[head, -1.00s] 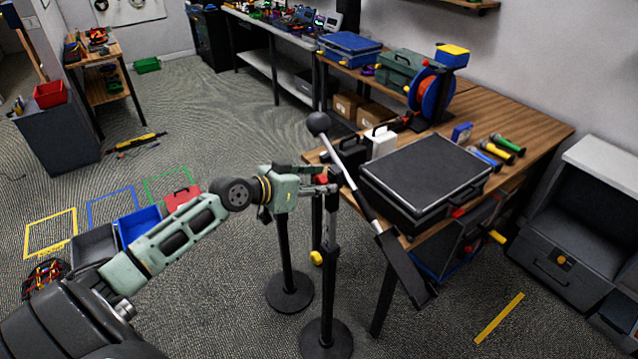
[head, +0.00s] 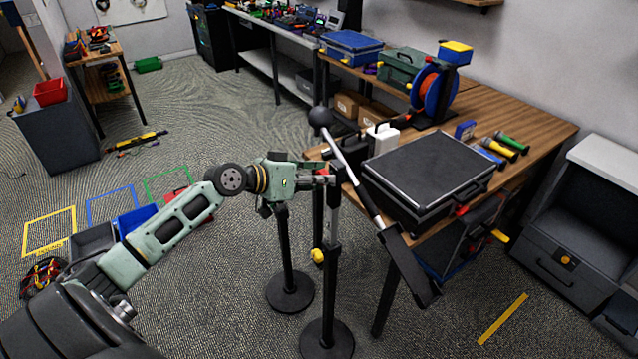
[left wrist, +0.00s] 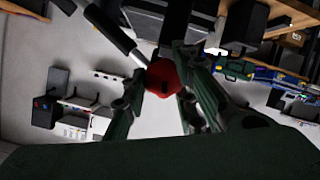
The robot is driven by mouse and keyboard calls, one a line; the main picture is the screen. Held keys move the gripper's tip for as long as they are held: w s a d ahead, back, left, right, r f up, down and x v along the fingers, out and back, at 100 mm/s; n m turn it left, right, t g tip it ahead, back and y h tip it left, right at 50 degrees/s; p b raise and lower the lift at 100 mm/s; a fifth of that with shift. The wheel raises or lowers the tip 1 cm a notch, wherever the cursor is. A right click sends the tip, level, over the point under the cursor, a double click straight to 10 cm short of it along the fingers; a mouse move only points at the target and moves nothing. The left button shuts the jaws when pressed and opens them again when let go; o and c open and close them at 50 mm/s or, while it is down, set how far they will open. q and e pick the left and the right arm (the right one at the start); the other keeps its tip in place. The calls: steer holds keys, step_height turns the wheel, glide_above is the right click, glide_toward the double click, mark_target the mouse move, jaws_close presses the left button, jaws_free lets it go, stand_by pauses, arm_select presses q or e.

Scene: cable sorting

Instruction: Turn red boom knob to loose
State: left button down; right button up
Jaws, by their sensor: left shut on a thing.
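The red boom knob (left wrist: 163,78) sits between the two fingers of my left gripper (left wrist: 168,92) in the left wrist view. In the head view my left gripper (head: 318,174) reaches the top of the black stand (head: 332,240), and only a bit of red shows at its fingertips. It is shut on the knob. The boom (head: 357,178) is a slanted bar with a black ball at its upper end and a dark block (head: 408,268) at its lower end. My right gripper is not in view.
A wooden table (head: 545,130) stands right behind the stand, with a black case (head: 425,170) close to the boom. A second round-based stand (head: 289,290) is beside it. Coloured bins and floor outlines (head: 50,232) lie at the left.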

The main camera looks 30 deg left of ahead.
arm_select(q)
steer(key=shift+f+n+g+h+b, duration=0.15)
steer(key=shift+n+g+h+b, duration=0.15)
steer(key=shift+n+h+b, duration=0.6)
steer(key=n+h+b, duration=0.1)
steer(key=n+b, duration=0.1)
steer(key=n, duration=0.1)
steer(key=shift+w+a+r+h+b, duration=0.15)
steer(key=shift+r+h+b, duration=0.1)
steer(key=shift+h+b, duration=0.15)
steer(key=n+h+b, duration=0.1)
steer(key=n, duration=0.2)
steer(key=shift+w+a+r+n+h+b, duration=0.1)
steer(key=shift+a+n+h+b, duration=0.1)
steer(key=shift+n+h+b, duration=0.15)
steer(key=shift+a+r+n+t+h+b, duration=0.15)
steer(key=shift+n+t+h+b, duration=0.15)
steer(key=shift+n, duration=0.5)
steer(key=shift+a+r+n+t+h+b, duration=0.1)
steer(key=shift+n+t+h+b, duration=0.2)
steer(key=shift+n, duration=0.45)
steer(key=c, duration=1.7)
jaws_free()
steer(key=shift+o, duration=0.7)
steer(key=shift+d, duration=0.1)
steer(key=shift+f, duration=0.1)
steer(key=shift+f, duration=0.15)
